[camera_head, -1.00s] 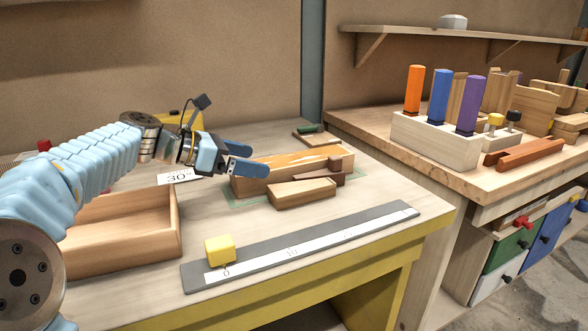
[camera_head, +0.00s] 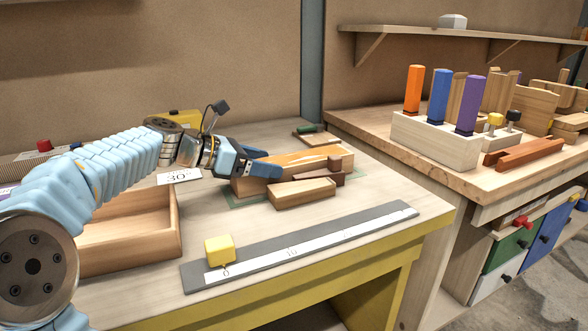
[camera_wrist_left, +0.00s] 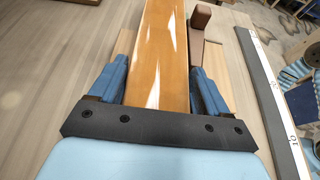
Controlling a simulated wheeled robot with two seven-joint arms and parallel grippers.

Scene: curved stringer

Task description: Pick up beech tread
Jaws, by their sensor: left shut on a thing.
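A long pale wooden block with a glossy honey-coloured top, which I take for the beech tread (camera_head: 306,160), lies on a green mat on the near bench. In the left wrist view the tread (camera_wrist_left: 164,55) runs lengthwise between the two blue fingers. My left gripper (camera_head: 266,162) is shut on its left end, one finger on each long side. The fingers hide part of that end. I cannot tell whether it is lifted at all.
A dark brown piece (camera_head: 328,178) and a shorter wooden block (camera_head: 301,194) lie close in front of the tread. A grey ruler (camera_head: 330,240) with a yellow cube (camera_head: 219,250) lies nearer. An open wooden tray (camera_head: 178,222) stands left. A second bench holds coloured pegs.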

